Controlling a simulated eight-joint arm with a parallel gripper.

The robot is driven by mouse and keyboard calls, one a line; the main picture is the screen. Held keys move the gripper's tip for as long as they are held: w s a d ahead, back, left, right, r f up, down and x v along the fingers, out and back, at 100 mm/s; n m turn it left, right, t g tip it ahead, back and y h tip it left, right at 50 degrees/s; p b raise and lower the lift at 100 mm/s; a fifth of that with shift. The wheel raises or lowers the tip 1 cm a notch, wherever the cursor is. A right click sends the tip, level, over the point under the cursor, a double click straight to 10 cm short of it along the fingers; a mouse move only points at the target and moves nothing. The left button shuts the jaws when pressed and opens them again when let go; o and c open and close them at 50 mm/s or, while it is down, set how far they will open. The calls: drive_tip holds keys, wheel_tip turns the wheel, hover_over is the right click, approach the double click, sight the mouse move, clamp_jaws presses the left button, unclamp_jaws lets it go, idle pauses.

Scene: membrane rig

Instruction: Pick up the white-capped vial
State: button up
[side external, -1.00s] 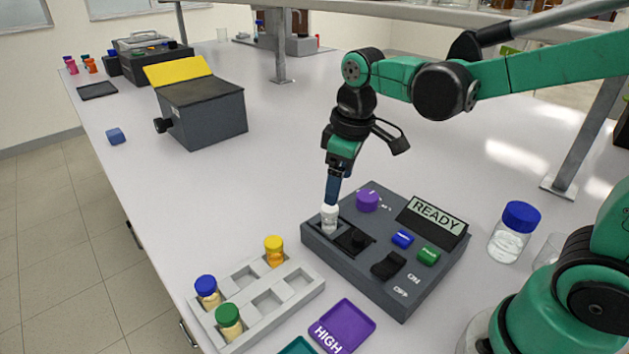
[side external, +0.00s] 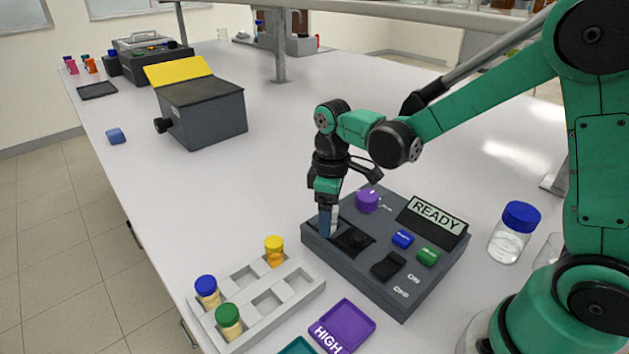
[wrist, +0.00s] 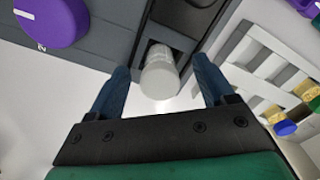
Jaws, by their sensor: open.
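The white-capped vial (wrist: 159,75) stands in a slot of the grey rig (side external: 385,295). In the wrist view its cap lies between the two blue fingers of my gripper (wrist: 160,88). My gripper is open, with a visible gap on each side of the cap. In the side view my gripper (side external: 328,222) is down at the slot's left end, and its fingers hide most of the vial.
The rig has a purple knob (side external: 368,200), a READY display (side external: 437,215) and blue and green buttons. A grey rack (side external: 240,340) with yellow-, blue- and green-capped vials stands at front left. A purple HIGH tray (side external: 345,322) and a blue-capped bottle (side external: 511,245) are near.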

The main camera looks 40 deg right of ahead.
clamp_jaws()
drive_tip(key=shift+r, duration=0.15)
